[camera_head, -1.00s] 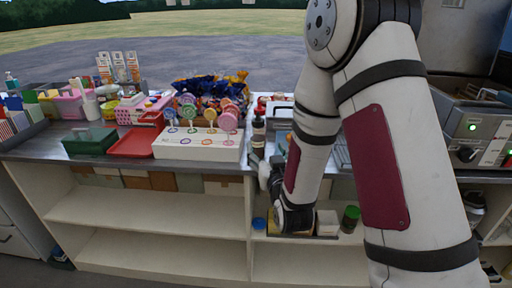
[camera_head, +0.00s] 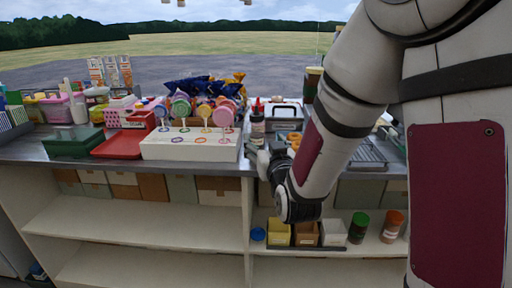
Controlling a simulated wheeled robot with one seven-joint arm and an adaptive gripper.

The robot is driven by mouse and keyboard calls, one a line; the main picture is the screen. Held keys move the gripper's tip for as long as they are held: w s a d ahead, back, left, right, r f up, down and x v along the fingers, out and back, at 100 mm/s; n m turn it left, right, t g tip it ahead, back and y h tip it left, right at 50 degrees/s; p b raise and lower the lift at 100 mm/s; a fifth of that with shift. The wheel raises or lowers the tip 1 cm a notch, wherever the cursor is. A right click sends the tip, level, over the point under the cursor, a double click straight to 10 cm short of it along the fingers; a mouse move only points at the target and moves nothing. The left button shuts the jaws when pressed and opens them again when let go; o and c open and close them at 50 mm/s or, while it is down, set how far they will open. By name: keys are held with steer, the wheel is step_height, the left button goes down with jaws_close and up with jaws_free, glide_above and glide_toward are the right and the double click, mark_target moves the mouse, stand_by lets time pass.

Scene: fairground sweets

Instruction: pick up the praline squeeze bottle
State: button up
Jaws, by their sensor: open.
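A squeeze bottle (camera_head: 257,127) with a pale label, a dark lower part and a red tip stands upright at the front of the counter, right of the white lollipop stand. It looks like the praline bottle, but its label is too small to read. My gripper (camera_head: 257,157) is open at the counter's front edge, just below and in front of this bottle. Its fingers point up toward the bottle's base, and nothing shows between them. I cannot tell whether the fingers touch the bottle.
The white lollipop stand (camera_head: 190,150) is close on the left, with a red tray (camera_head: 118,146) and green box (camera_head: 72,143) beyond. A grey caddy (camera_head: 284,122) stands behind right. Below, a shelf holds boxes (camera_head: 306,234) and jars (camera_head: 358,227).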

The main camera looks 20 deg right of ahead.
mark_target(258, 132)
steer(key=w, duration=0.5)
steer(key=shift+d, duration=0.15)
steer(key=shift+w+f+b, duration=0.15)
steer(key=shift+w+b, duration=0.05)
steer(key=shift+w, duration=1.2)
steer(key=shift+w+f+b, duration=0.1)
steer(key=shift+w+b, duration=0.05)
steer(key=shift+w, duration=1.2)
steer(key=c, duration=0.9)
